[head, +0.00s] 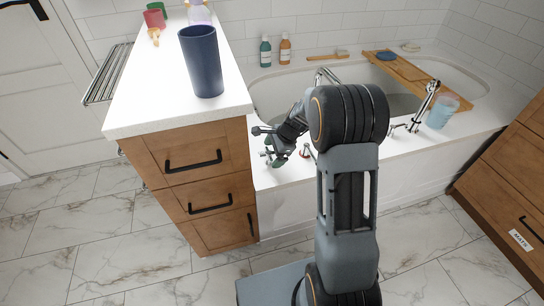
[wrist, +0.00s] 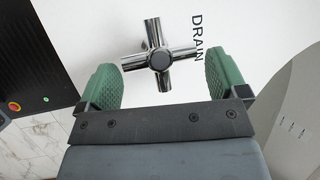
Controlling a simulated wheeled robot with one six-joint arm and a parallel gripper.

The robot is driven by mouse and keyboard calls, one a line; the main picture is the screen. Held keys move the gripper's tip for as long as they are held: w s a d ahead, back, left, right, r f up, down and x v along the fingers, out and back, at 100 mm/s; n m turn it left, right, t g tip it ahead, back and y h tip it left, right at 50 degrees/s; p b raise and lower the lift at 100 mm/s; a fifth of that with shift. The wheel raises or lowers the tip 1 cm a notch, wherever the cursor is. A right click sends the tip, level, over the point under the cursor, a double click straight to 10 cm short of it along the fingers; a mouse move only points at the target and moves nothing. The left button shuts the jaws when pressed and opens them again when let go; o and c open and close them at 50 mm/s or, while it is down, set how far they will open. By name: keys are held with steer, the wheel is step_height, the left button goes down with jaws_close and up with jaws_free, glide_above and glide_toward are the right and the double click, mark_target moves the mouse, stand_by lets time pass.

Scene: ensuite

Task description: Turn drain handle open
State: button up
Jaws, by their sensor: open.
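The drain handle (wrist: 160,60) is a chrome cross-shaped handle with a dark round centre. It stands on a white surface beside the printed word DRAIN in the wrist view. My gripper (wrist: 162,82) is open, with one green padded finger on each side of the handle. Gaps show between the pads and the handle's arms, the left one small. In the head view my gripper (head: 278,155) is at the tub's front ledge, close to the counter, and partly covers the chrome fittings there.
A wooden drawer cabinet (head: 192,185) with a white top stands close to the left of my gripper. A dark blue tumbler (head: 202,62) is on it. The bathtub (head: 285,95) lies behind. A chrome hand shower (head: 427,100) and a light blue cup (head: 442,112) are on the right.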

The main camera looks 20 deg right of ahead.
steer(key=shift+w+a+f, duration=0.1)
steer(key=shift+a+f, duration=0.15)
steer(key=shift+f, duration=0.2)
steer(key=c, duration=0.8)
steer(key=shift+c, duration=0.2)
